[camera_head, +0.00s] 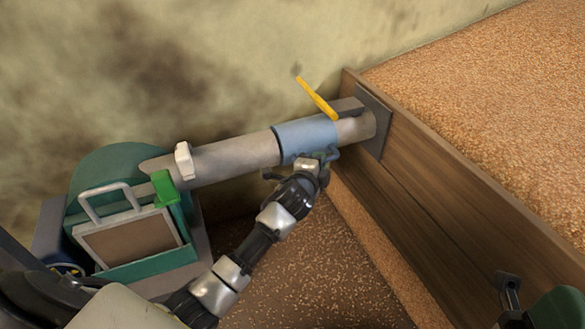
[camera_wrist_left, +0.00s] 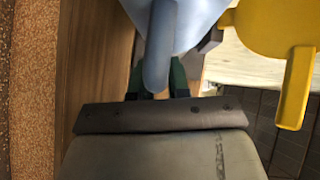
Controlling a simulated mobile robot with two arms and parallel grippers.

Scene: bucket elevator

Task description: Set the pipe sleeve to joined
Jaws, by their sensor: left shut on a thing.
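The pipe sleeve (camera_head: 303,139) is a light blue collar around the grey pipe (camera_head: 235,156), towards its right end. A short pipe stub (camera_head: 356,127) shows between the sleeve and the dark wall plate (camera_head: 376,122). The sleeve has a blue handle on its lower right side. My left gripper (camera_head: 322,164) is at this handle from below. In the left wrist view the blue handle (camera_wrist_left: 158,60) passes between the dark green fingers (camera_wrist_left: 160,88), which are shut on it. The seam under the sleeve is hidden.
A yellow lever (camera_head: 317,98) stands above the stub; it is close beside the sleeve in the wrist view (camera_wrist_left: 295,85). A green machine (camera_head: 120,165) with a framed panel is at left. A wooden wall (camera_head: 440,200) holds grain at right.

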